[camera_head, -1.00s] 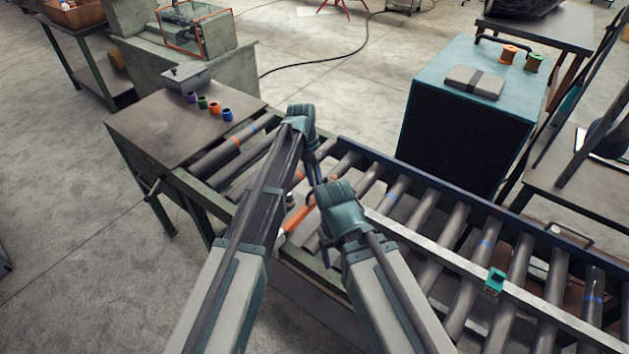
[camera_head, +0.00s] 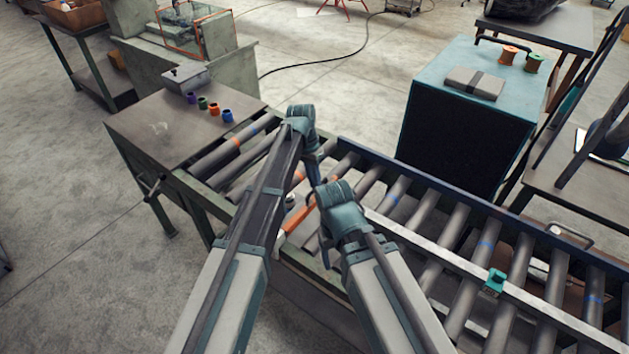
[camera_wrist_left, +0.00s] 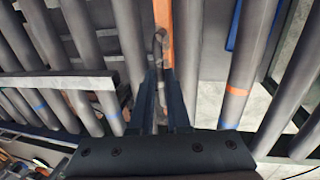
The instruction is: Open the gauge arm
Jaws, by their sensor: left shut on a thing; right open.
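An orange bar (camera_head: 296,219), which looks like the gauge arm, lies across the conveyor rollers, partly hidden behind my arms. In the left wrist view the orange bar (camera_wrist_left: 163,22) runs away from the gripper at top centre, with a grey loop like a handle (camera_wrist_left: 159,42) at its near end. My left gripper (camera_wrist_left: 160,78) is shut on this grey loop, its two dark fingers on either side. In the head view its fingers are mostly hidden by my arms. My right gripper (camera_head: 325,246) is open and appears empty, low over the rollers beside the orange bar.
The roller conveyor (camera_head: 437,221) runs to the lower right, with a pale rail (camera_head: 420,247) carrying a teal block (camera_head: 495,281). A teal-topped cabinet (camera_head: 425,85) stands behind it. A metal table (camera_head: 150,128) with several small coloured cups adjoins at left. Open floor lies left.

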